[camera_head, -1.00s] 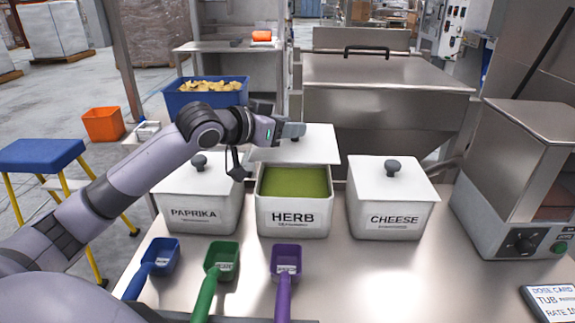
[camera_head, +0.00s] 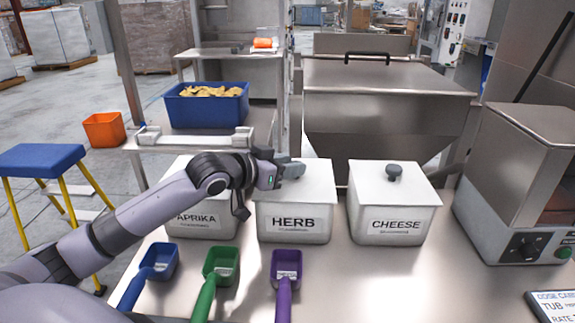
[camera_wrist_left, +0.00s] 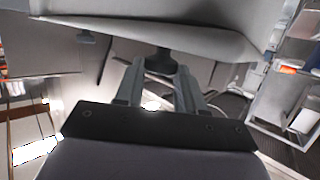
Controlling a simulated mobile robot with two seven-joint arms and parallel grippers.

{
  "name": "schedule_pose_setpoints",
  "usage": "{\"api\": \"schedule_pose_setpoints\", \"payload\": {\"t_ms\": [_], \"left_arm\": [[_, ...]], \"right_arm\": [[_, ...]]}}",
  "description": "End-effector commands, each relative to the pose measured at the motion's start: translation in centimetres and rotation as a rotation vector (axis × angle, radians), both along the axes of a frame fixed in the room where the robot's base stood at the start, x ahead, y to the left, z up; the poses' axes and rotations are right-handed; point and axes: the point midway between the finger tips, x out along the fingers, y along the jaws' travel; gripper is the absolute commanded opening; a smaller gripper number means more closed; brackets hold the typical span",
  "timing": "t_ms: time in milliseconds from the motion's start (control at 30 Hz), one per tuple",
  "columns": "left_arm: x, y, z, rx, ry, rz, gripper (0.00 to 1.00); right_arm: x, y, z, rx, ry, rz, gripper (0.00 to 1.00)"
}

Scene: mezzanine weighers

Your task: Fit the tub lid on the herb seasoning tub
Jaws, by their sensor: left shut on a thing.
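The herb seasoning tub (camera_head: 293,223) is a white box labelled HERB, in the middle of the bench. The white tub lid (camera_head: 318,180) covers its top, and no green seasoning shows. The lid's front edge lines up with the tub's rim, with no clear gap in this view. My left gripper (camera_head: 292,170) is above the lid and shut on its knob, which the fingers mostly hide in the head view. In the left wrist view the dark knob (camera_wrist_left: 161,62) is between the fingertips, under the pale lid (camera_wrist_left: 150,22). My right gripper is not in view.
The paprika tub (camera_head: 195,222) stands left, partly behind my left arm. The lidded cheese tub (camera_head: 396,225) stands right. Blue (camera_head: 160,258), green (camera_head: 221,264) and purple (camera_head: 286,266) scoops lie in front. A steel hopper (camera_head: 385,110) is behind, a steel machine (camera_head: 520,180) at right.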

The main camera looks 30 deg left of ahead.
Motion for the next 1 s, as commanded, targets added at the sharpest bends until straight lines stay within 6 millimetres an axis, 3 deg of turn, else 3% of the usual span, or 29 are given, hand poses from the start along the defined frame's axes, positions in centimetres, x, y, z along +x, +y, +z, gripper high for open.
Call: {"api": "schedule_pose_setpoints", "payload": {"t_ms": [33, 100, 467, 1000], "left_arm": [[0.0, 0.0, -0.1, 0.000, 0.001, 0.000, 0.48], [0.0, 0.0, -0.1, 0.000, 0.001, 0.000, 0.64], [-0.1, 0.0, 0.3, 0.001, 0.000, 0.000, 0.64], [-5.6, 1.4, 1.7, 0.001, 0.004, 0.001, 0.64]], "right_arm": [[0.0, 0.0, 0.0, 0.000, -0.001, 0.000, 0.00], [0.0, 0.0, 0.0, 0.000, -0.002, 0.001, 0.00], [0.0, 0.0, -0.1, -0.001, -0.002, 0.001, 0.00], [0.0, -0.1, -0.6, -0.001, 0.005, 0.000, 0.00]]}}
